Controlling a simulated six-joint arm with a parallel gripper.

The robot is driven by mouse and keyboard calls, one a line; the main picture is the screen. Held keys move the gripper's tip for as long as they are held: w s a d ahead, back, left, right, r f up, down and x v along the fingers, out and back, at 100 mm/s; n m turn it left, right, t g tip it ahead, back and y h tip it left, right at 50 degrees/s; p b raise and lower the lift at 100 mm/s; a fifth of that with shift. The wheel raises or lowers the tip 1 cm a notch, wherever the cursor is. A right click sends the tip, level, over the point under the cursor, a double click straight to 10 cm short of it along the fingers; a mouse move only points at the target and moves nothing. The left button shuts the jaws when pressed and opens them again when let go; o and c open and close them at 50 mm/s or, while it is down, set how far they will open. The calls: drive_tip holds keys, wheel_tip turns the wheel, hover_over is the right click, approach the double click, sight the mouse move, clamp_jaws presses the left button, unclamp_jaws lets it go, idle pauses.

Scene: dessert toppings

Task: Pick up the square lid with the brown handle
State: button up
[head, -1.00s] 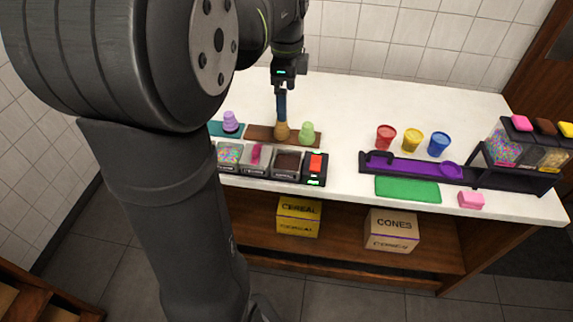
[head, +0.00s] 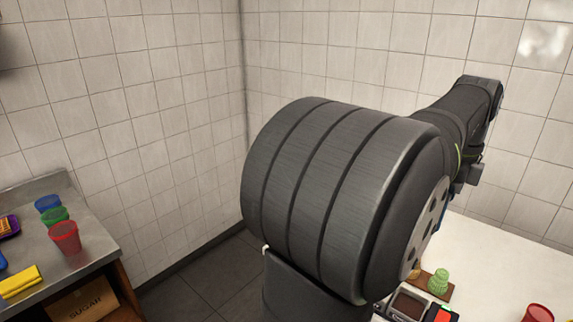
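The square lid with the brown handle is outside the present head view. The pale counter (head: 497,262) shows only in part at the lower right, and its far right end is cut off. My arm fills the middle of the view and reaches up to the right. The fingers of my gripper do not show; the end of my arm is hidden behind its own links.
On the counter are a green cone-shaped piece (head: 440,281), a topping bin (head: 408,304) and a red cup (head: 538,313). At left, a metal counter (head: 97,238) holds blue (head: 47,203), green (head: 55,217) and red cups (head: 65,238) and a yellow cloth (head: 20,282).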

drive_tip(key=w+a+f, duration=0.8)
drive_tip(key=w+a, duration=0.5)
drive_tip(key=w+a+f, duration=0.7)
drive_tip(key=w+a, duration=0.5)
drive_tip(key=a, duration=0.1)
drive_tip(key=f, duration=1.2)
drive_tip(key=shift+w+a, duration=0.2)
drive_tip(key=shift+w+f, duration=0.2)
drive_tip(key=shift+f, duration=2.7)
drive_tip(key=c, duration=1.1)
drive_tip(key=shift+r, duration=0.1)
